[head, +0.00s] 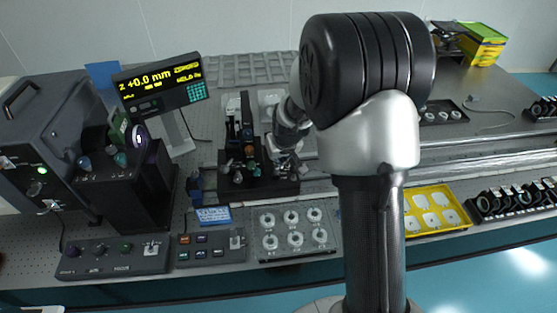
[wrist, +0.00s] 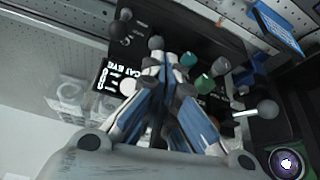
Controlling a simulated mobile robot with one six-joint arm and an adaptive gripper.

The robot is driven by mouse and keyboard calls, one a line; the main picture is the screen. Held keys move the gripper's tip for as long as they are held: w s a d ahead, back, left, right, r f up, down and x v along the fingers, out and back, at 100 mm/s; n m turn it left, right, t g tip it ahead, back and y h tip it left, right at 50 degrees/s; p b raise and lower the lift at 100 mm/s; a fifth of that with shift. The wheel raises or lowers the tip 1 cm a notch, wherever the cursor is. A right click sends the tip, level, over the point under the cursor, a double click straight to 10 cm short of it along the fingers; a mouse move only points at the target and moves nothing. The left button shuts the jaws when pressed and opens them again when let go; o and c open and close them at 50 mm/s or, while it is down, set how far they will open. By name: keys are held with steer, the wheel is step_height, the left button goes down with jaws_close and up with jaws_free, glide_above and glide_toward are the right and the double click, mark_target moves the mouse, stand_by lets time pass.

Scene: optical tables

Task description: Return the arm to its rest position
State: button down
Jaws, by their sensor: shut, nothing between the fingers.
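My arm rises on the right of centre in the head view, with its large black elbow at the top. The forearm reaches away over the table, and my gripper (head: 283,158) is low among the dark optical stage (head: 258,188) and its knobs. In the wrist view, my gripper (wrist: 170,65) has its two fingers drawn together at the tips, with nothing between them. Knobs with black, grey and green heads (wrist: 203,84) appear close around the fingertips. I cannot tell whether the fingers touch any of them.
A display (head: 160,82) and grey housing (head: 48,145) stand left. Control boxes (head: 112,257), a ring tray (head: 295,254) and a yellow tray (head: 435,232) line the front. A lens rack (head: 512,200) is right. A blue card (wrist: 278,25) lies near the stage.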

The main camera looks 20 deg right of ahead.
steer(key=shift+w+f, duration=0.1)
steer(key=shift+w, duration=0.1)
steer(key=s+a+r, duration=0.4)
steer(key=s+r, duration=0.9)
steer(key=r, duration=0.2)
steer(key=s+a+r, duration=0.1)
steer(key=s, duration=0.9)
steer(key=s+a+r+b, duration=0.1)
steer(key=s+r, duration=0.1)
steer(key=s, duration=0.7)
steer(key=shift+s, duration=0.4)
